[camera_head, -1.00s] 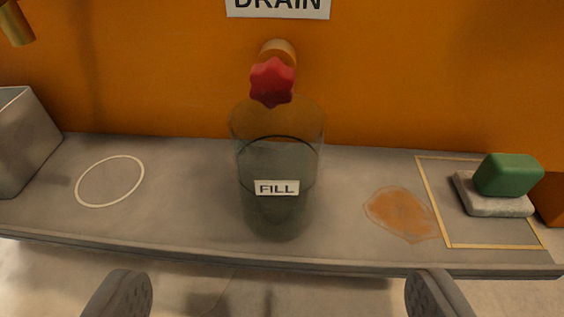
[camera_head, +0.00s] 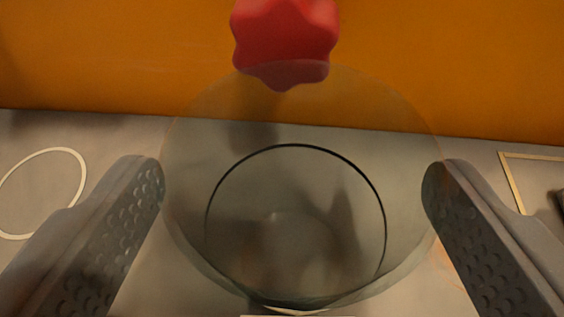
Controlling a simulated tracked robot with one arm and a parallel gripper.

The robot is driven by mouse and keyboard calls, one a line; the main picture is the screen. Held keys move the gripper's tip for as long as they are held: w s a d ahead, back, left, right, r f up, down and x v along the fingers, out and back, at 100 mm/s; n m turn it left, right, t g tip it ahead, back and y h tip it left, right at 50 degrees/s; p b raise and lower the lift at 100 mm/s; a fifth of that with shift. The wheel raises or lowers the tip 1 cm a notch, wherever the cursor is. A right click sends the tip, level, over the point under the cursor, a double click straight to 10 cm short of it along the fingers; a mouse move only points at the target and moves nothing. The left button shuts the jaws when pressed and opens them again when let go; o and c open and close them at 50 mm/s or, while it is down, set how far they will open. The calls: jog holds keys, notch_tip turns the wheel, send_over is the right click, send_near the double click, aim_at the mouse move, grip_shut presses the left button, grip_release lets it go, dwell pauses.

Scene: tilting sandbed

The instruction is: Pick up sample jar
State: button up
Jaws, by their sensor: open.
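The sample jar (camera_head: 295,270) is a clear, open-topped glass with a dark ring line inside it. It stands upright in the middle of the view and is seen from above. Only the top edge of its pale label shows at the bottom of the picture. My gripper (camera_head: 293,180) is open, with one grey dimpled finger on the left of the jar and one on the right. Both fingertips are close to the jar's rim; I cannot tell whether they touch the glass. The jar's lower part is out of view.
A red star-shaped knob (camera_head: 285,38) sticks out just behind and above the jar, in front of the orange wall (camera_head: 460,60). A white circle (camera_head: 80,170) is marked on the grey shelf at left. A pale outlined area (camera_head: 512,182) is at the right edge.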

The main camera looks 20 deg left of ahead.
jog(key=shift+x, duration=0.9)
jog(key=shift+d, duration=0.1)
jog(key=c, duration=1.1)
jog(key=shift+o, duration=0.2)
jog(key=shift+r, duration=0.1)
